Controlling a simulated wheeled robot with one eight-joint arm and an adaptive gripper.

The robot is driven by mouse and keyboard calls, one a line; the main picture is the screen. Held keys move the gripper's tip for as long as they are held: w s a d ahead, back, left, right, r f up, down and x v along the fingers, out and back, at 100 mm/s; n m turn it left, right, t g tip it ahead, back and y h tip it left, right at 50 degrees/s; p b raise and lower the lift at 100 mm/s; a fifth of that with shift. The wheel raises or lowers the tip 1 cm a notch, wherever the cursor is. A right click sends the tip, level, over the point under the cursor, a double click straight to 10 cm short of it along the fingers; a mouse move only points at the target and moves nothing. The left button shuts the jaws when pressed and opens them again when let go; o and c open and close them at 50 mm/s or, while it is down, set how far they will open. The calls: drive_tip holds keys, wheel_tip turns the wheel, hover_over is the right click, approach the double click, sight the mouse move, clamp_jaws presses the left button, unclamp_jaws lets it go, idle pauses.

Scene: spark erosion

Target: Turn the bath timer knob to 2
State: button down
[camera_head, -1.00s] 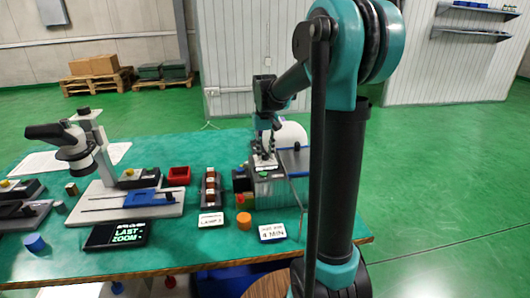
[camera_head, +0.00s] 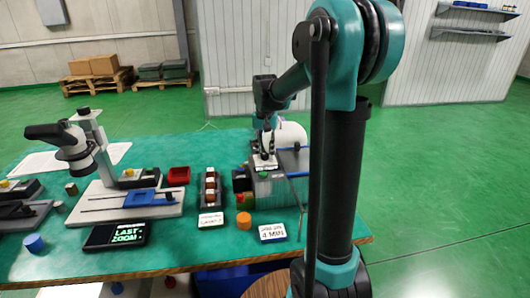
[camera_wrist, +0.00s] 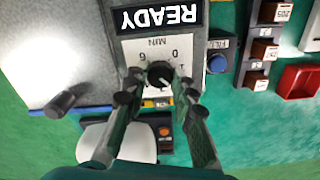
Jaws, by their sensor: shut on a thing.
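The bath timer knob (camera_wrist: 160,75) is black and round with a pale pointer mark. It sits on a white dial plate (camera_wrist: 150,50) that reads upside down in the wrist view, with MIN, 0 and 6 legible and other digits covered by the fingers. My gripper (camera_wrist: 160,82) is shut on the knob, one finger on each side. In the head view my gripper (camera_head: 264,156) is over the top of the grey bath unit (camera_head: 272,190), and the knob is hidden there. A READY display (camera_wrist: 156,16) adjoins the dial plate.
A blue button (camera_wrist: 217,63) labelled FILL is beside the dial. A dark handle (camera_wrist: 60,104) stands on the grey lid. A card reading 4 MIN (camera_head: 272,231) and an orange cylinder (camera_head: 244,220) are in front of the unit. A red tray (camera_head: 178,175) is farther left.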

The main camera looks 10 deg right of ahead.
sight(265, 154)
drive_tip(key=c, duration=1.3)
unclamp_jaws()
drive_tip(key=shift+o, duration=0.2)
wheel_tip(265, 154, up, 12)
